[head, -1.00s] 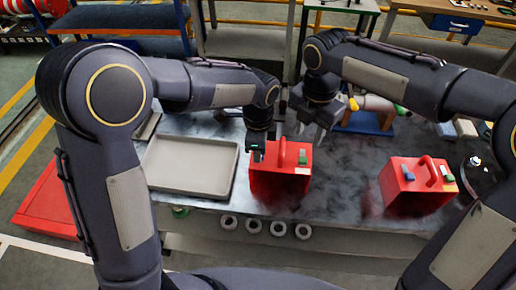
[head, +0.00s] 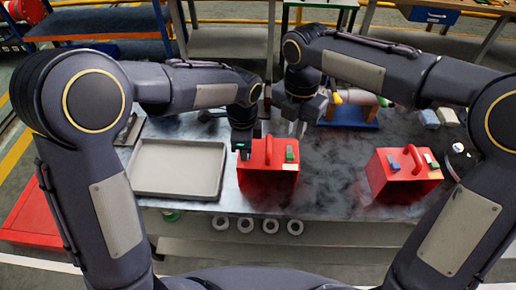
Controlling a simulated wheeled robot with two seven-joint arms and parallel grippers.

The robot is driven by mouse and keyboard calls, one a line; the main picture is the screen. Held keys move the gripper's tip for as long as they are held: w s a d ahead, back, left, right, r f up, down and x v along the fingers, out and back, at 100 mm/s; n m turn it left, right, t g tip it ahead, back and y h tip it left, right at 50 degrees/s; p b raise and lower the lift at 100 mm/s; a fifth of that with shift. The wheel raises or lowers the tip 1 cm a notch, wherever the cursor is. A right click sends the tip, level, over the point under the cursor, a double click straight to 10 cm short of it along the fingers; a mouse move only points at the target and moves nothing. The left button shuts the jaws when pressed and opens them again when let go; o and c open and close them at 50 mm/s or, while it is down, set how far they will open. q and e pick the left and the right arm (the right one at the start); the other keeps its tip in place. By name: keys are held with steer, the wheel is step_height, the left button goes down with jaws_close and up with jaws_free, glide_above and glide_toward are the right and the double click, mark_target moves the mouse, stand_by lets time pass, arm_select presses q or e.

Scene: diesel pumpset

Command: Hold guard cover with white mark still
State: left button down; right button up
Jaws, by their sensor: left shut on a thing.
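The guard cover with the white mark (head: 262,182) is a red box with a looped red handle, standing upright on the dark bench. Its white mark is near the top right of its front, below a small green block. My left gripper (head: 243,153) points down at the cover's upper left edge and is shut on it. My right gripper (head: 297,130) hangs behind and right of the cover, apart from it, with its fingers spread and nothing seen between them. A second red cover (head: 397,183) stands further right, with blue and green blocks on top.
An empty grey tray (head: 178,190) lies left of the held cover. Several white rings (head: 245,225) show below the bench's front edge. Bare bench (head: 330,180) lies between the two covers.

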steer(key=shift+s+f+n+g, duration=0.15)
steer(key=shift+s+n+g, duration=0.2)
steer(key=shift+n, duration=0.45)
steer(key=shift+c, duration=1.1)
steer(key=shift+s+n+g, duration=0.15)
steer(key=shift+n+g, duration=0.3)
steer(key=shift+n, duration=0.35)
jaws_close()
steer(key=n+g, duration=0.1)
steer(key=s+n, duration=0.1)
steer(key=n, duration=0.1)
steer(key=shift+s+d+n+g, duration=0.1)
steer(key=shift+n+g, duration=0.2)
steer(key=shift+g, duration=0.1)
glide_toward(290, 170)
steer(key=x, duration=0.3)
steer(key=s+x, duration=0.1)
steer(key=x, duration=0.2)
steer(key=shift+w, duration=0.55)
